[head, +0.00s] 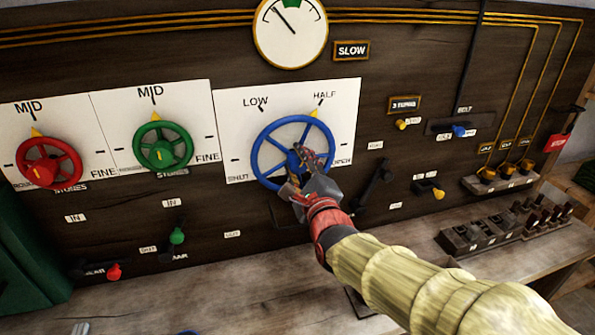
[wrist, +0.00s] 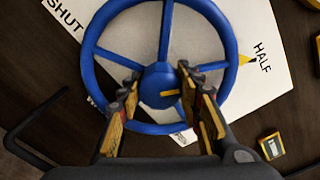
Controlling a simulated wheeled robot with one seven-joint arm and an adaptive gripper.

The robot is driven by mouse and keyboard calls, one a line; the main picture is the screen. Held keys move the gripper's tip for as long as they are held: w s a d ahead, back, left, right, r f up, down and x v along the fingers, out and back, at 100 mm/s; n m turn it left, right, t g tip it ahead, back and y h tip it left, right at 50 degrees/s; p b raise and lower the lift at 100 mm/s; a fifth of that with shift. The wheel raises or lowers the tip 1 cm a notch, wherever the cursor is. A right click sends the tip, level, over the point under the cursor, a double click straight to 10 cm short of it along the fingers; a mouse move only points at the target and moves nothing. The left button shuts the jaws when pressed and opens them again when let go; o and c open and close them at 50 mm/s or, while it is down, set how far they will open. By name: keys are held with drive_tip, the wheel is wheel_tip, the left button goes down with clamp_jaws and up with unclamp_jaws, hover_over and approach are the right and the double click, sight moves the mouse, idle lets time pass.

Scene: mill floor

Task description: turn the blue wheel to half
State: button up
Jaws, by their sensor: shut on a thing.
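The blue wheel (head: 257,143) is mounted on a white plate (head: 236,107) marked SHUT, LOW and HALF, with another label at the lower right partly hidden. Its yellow pointer (head: 314,113) sits at the upper right of the rim, by the HALF mark (head: 325,97). In the wrist view the pointer (wrist: 245,60) also lies beside the word HALF (wrist: 262,58).
A green wheel (head: 162,148) and a red wheel (head: 49,162) stand to the left, each with its pointer up near MID. A gauge (head: 290,35) hangs above. A black lever (head: 374,180) and small yellow-knobbed switches (head: 438,193) are close on the right.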

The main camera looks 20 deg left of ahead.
drive_tip(key=shift+f+m+b, duration=0.1)
drive_tip(key=shift+m+b, duration=0.25)
drive_tip(key=shift+m, duration=0.15)
drive_tip(key=o, duration=1.2)
drive_tip(key=shift+c, duration=0.2)
drive_tip(key=shift+s, duration=0.1)
drive_tip(key=v, duration=1.1)
drive_tip(key=shift+s+d, duration=0.25)
drive_tip(key=shift+s, duration=0.1)
